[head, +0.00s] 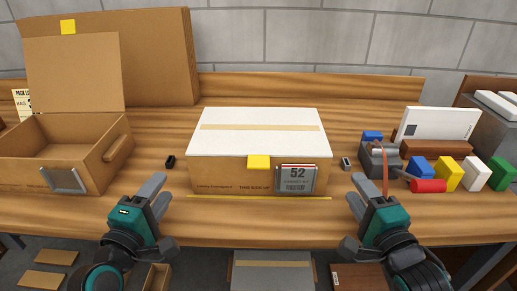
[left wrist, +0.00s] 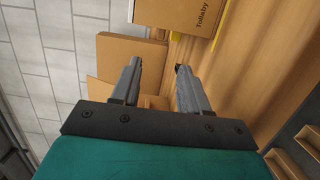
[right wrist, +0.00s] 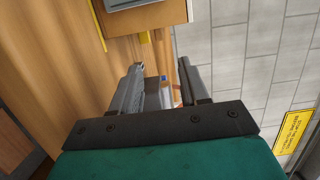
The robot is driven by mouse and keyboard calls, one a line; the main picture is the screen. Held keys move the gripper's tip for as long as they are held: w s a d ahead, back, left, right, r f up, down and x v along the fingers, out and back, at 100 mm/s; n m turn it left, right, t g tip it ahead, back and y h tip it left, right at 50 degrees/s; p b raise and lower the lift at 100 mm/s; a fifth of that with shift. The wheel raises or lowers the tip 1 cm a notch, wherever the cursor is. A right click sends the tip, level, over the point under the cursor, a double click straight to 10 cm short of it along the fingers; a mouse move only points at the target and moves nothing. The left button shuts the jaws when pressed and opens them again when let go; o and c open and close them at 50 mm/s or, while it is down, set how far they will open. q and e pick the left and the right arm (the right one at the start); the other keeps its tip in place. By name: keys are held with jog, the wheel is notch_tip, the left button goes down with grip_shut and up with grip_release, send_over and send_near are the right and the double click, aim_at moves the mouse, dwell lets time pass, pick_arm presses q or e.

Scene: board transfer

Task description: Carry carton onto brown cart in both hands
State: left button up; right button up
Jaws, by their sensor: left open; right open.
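The carton (head: 225,175) sits closed on the wooden table, with a white top, a tape strip, a yellow tag and a label reading 52 on its front. Part of it also shows at the top of the left wrist view (left wrist: 172,14) and of the right wrist view (right wrist: 150,15). My left gripper (head: 160,212) is open and empty, in front of the carton's left end and apart from it. My right gripper (head: 354,212) is open and empty, in front of its right end and apart from it. I cannot identify a brown cart in these frames.
An open brown box (head: 85,165) stands at the left, with a large cardboard panel (head: 160,50) behind it. Small dark pieces (head: 170,162) lie beside the carton. At the right are a grey tool holder (head: 380,160), a red cylinder (head: 428,186) and coloured blocks (head: 448,174).

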pick_arm(q)
jog(key=shift+s, duration=0.15)
pick_arm(e)
jog(key=shift+s, duration=0.15)
pick_arm(q)
jog(key=w+d, duration=0.1)
jog(key=w, duration=0.7)
jog(key=w+d, duration=0.1)
jog(key=w, duration=0.3)
jog(key=shift+w+d, duration=0.3)
jog(key=shift+w, duration=0.1)
pick_arm(e)
jog(key=w, duration=0.4)
jog(key=w+a, duration=0.1)
jog(key=w, duration=0.3)
jog(key=w+a, duration=0.1)
jog(key=w, duration=0.3)
jog(key=shift+w+a, duration=0.25)
jog(key=shift+w, duration=0.15)
pick_arm(q)
jog(key=shift+c, duration=0.2)
pick_arm(e)
jog(key=shift+c, duration=0.2)
pick_arm(q)
grip_shut()
pick_arm(e)
grip_shut()
